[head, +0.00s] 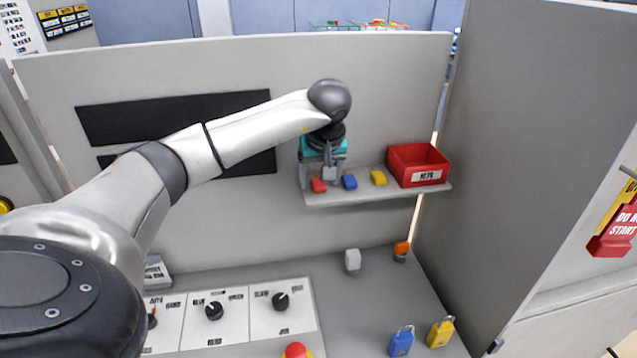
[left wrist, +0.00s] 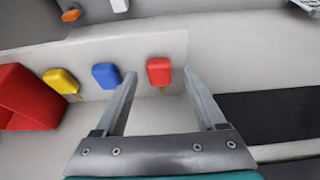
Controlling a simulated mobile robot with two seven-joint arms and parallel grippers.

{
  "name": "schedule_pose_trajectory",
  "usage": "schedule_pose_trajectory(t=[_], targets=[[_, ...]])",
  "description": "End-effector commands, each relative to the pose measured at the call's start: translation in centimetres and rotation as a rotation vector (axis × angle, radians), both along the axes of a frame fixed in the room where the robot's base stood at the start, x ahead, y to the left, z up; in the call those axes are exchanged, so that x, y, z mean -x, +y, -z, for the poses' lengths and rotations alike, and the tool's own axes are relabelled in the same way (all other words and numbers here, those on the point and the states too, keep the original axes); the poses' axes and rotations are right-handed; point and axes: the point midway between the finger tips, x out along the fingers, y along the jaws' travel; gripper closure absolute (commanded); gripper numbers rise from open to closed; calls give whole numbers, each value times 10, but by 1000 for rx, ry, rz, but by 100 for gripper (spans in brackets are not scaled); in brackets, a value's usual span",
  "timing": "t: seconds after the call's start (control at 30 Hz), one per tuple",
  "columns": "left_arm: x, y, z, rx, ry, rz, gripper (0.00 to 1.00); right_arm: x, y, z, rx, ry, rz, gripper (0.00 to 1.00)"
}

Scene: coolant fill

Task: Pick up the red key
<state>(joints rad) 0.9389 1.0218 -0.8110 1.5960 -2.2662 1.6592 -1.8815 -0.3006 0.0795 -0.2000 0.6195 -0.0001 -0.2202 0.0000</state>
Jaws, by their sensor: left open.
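The red key (head: 318,185) lies at the left end of a small wall shelf (head: 345,196), with its red head toward the shelf's front edge. My left gripper (head: 315,176) is over that end of the shelf, open and empty. In the left wrist view the red key (left wrist: 159,71) shows between the tips of my two open fingers (left wrist: 159,80), with a gap on each side. Whether the fingertips are level with the key, I cannot tell. My right gripper is not in view.
A blue key (head: 349,181) and a yellow key (head: 378,177) lie right of the red one, the blue close to one finger. A red bin (head: 418,164) stands at the shelf's right end. A grey panel wall (head: 400,90) is behind. Padlocks (head: 401,341) and knobs are below.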

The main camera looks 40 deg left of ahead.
Motion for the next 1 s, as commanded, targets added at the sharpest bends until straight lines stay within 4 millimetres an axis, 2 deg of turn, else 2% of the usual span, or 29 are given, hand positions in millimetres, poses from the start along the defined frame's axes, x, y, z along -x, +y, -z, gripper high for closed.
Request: schedule_pose_trajectory(t=[0.17,0.8,1.0], targets=[[0,0,0,0,0,0,30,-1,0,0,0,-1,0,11],[0,0,-1,0,0,-1,100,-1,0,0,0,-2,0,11],[0,0,-1,0,0,-1,100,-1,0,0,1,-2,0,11]])
